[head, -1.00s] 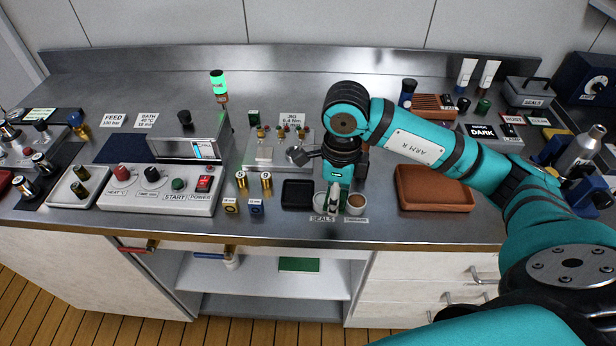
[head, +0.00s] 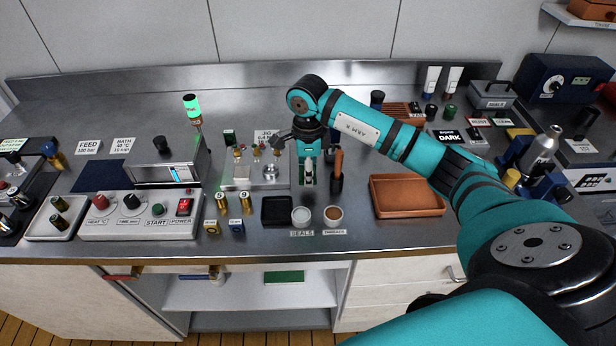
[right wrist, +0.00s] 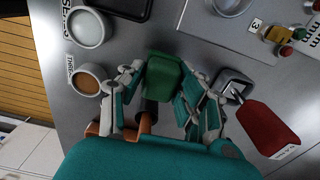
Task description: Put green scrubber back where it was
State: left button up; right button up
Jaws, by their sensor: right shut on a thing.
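The green scrubber (right wrist: 164,80) is a small green block seen in the right wrist view, between the fingers of my right gripper (right wrist: 160,92). The gripper is shut on it. In the head view my right gripper (head: 308,178) points down over the bench, behind the seals dish (head: 301,215) and to the right of the jig plate (head: 240,180). The scrubber is mostly hidden by the fingers there, and I cannot tell whether it touches the bench. My left gripper is not in view.
A brown-handled tool (head: 338,165) stands just right of the gripper. The threads dish (head: 333,214), a black tray (head: 276,211) and an orange-brown tray (head: 408,197) are around.

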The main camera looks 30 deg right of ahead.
notch_tip(320, 180, down, 3)
jog(key=shift+w+f+p, duration=0.1)
jog(key=shift+f+p, duration=0.05)
jog(key=shift+p, duration=0.65)
jog(key=shift+f, duration=0.25)
jog(key=o, duration=0.6)
jog(key=shift+b, duration=0.3)
jog(key=o, duration=0.5)
